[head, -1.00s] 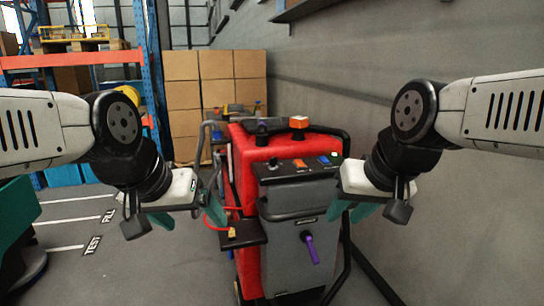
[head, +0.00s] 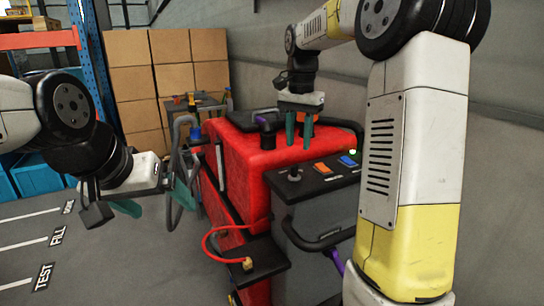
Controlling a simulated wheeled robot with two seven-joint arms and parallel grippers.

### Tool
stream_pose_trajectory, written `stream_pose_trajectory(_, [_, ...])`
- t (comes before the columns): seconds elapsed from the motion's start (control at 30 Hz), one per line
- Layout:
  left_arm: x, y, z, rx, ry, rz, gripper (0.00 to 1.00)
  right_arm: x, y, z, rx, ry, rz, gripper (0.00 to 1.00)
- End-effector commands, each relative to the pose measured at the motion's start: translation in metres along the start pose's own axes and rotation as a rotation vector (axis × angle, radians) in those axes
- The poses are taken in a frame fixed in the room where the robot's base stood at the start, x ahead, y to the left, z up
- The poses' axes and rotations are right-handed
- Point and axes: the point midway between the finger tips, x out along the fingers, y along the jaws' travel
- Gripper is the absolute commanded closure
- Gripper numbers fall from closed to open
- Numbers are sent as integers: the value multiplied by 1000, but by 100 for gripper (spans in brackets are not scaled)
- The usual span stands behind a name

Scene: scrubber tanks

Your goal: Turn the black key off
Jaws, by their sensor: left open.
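The black key (head: 294,173) stands on the dark control panel of the red and grey scrubber tank (head: 245,150), left of an orange switch (head: 321,168) and a blue switch (head: 348,161). Nothing touches the key. My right gripper (head: 299,138) points down over the red top, behind the panel and apart from the key. Its two teal fingers show a gap, but what is between them is unclear. My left gripper (head: 154,201) is open and empty, left of the tank.
A black and purple elbow (head: 265,130) rises from the red top. A red hose (head: 213,236) and a small side shelf (head: 262,261) stick out on the tank's left. My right arm covers the panel's right end. Stacked boxes (head: 170,80) stand behind.

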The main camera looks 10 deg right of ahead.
Motion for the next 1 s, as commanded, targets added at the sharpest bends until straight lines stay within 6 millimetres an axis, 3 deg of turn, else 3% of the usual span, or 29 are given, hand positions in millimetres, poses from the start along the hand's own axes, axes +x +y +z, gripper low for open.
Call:
stream_pose_trajectory(0.17, [0, 0, 0, 0, 0, 0, 13, 10, -4, -5, 24, -9, 16, 66])
stream_pose_trajectory(0.6, [0, 0, 0, 0, 0, 0, 13, 73, -2, -4, 21, -9, 15, 66])
stream_pose_trajectory(1.0, [0, 0, 0, 0, 0, 0, 13, 81, -3, -4, 21, -7, 13, 68])
